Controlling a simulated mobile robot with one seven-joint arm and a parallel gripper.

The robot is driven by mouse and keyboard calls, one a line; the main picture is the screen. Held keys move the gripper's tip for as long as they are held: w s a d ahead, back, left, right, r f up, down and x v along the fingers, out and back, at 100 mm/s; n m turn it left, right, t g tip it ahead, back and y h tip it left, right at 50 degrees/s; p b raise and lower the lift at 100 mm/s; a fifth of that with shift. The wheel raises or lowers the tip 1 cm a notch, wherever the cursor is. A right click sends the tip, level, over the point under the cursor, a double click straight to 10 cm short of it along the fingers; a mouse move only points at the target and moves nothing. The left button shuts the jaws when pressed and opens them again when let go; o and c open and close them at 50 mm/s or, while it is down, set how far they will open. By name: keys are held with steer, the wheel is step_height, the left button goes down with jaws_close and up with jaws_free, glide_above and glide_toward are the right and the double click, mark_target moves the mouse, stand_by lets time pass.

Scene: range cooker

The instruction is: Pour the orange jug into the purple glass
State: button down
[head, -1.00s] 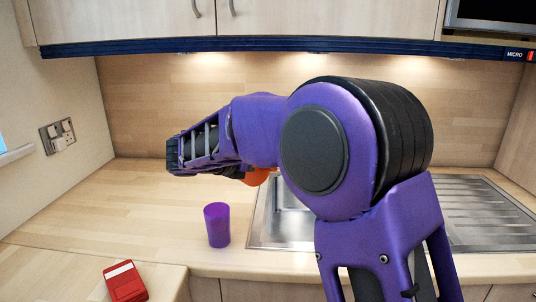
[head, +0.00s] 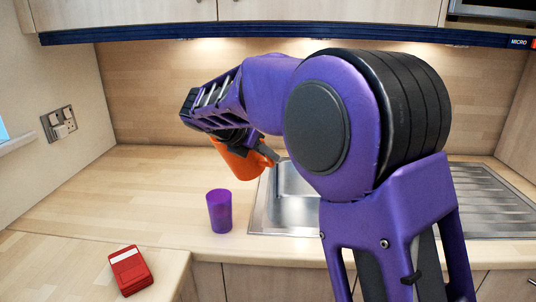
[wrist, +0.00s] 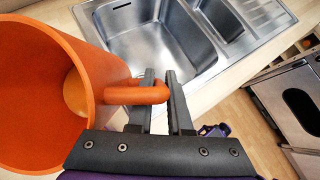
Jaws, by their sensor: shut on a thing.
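My gripper (head: 268,154) is shut on the handle of the orange jug (head: 240,162), which is held above the counter. In the wrist view the two fingers (wrist: 160,80) close around the jug's handle, and the open mouth of the jug (wrist: 40,55) faces the camera. A lighter orange patch shows inside it; I cannot tell whether it is contents or the bottom. The jug looks tilted in the head view, partly hidden by my wrist. The purple glass (head: 219,212) stands upright on the counter, below and slightly left of the jug, apart from it.
A steel sink (head: 280,210) lies right of the glass, partly hidden by my arm; it also shows in the wrist view (wrist: 150,45). A red box-like object (head: 130,270) lies near the counter's front left. The counter left of the glass is clear. Wall cupboards hang above.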

steer(key=shift+a+b, duration=0.1)
steer(key=shift+b, duration=0.2)
steer(key=shift+s+r+g+y+p, duration=0.1)
steer(key=shift+r+g+y+p, duration=0.35)
steer(key=shift+p, duration=0.2)
steer(key=shift+s+a+r+g+y+p, duration=0.1)
steer(key=shift+s+a+g+y+p, duration=0.2)
steer(key=shift+g+y, duration=0.3)
steer(key=shift+s+a+r+g+y+p, duration=0.1)
steer(key=shift+s+a+g+y+p, duration=0.15)
steer(key=shift+g+y, duration=0.25)
steer(key=shift+s+a+f+y, duration=0.1)
steer(key=shift+a+f+y, duration=0.05)
steer(key=shift+a+y, duration=0.15)
